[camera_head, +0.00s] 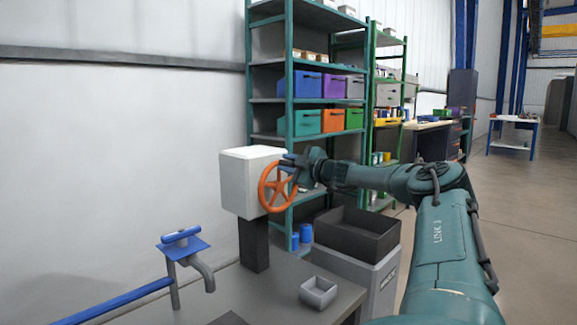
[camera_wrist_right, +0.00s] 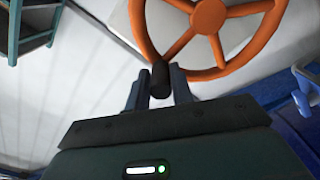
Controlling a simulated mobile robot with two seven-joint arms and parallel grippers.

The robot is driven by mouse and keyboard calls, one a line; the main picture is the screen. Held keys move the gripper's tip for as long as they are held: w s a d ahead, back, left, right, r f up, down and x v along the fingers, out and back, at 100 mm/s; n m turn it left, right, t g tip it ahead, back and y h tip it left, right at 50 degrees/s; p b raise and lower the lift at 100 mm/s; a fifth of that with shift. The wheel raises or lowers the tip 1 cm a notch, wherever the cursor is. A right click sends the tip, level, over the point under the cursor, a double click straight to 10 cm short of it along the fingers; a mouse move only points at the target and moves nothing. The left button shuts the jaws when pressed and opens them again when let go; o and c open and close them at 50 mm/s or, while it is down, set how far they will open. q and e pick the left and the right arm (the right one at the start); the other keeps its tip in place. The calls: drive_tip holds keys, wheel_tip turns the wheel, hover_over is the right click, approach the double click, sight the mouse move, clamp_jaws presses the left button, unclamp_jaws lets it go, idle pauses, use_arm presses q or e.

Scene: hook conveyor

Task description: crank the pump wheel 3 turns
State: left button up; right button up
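The orange pump wheel (camera_head: 278,187) stands upright on the side of a white box (camera_head: 243,180) on a dark post. My right gripper (camera_head: 289,163) is at the wheel's upper right rim. In the right wrist view, the wheel (camera_wrist_right: 208,16) fills the top, and a dark crank handle (camera_wrist_right: 160,80) sits at its rim. The two fingers of the right gripper (camera_wrist_right: 160,88) stand on either side of the handle and appear closed on it. In the head view the handle is mostly hidden by the gripper. My left gripper is not in view.
A grey bin with a black tray (camera_head: 356,235) stands to the right. A shelf with coloured bins (camera_head: 306,85) is behind. Open floor lies at far right.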

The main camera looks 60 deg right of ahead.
drive_tip(key=o, duration=0.3)
drive_tip(key=shift+f, duration=0.1)
drive_tip(key=shift+o, duration=0.2)
drive_tip(key=shift+s, duration=0.1)
drive_tip(key=shift+s+a+r, duration=0.2)
drive_tip(key=shift+s, duration=0.2)
drive_tip(key=b+v, duration=0.3)
drive_tip(key=v, duration=0.9)
drive_tip(key=shift+f, duration=0.25)
drive_tip(key=shift+d, duration=0.1)
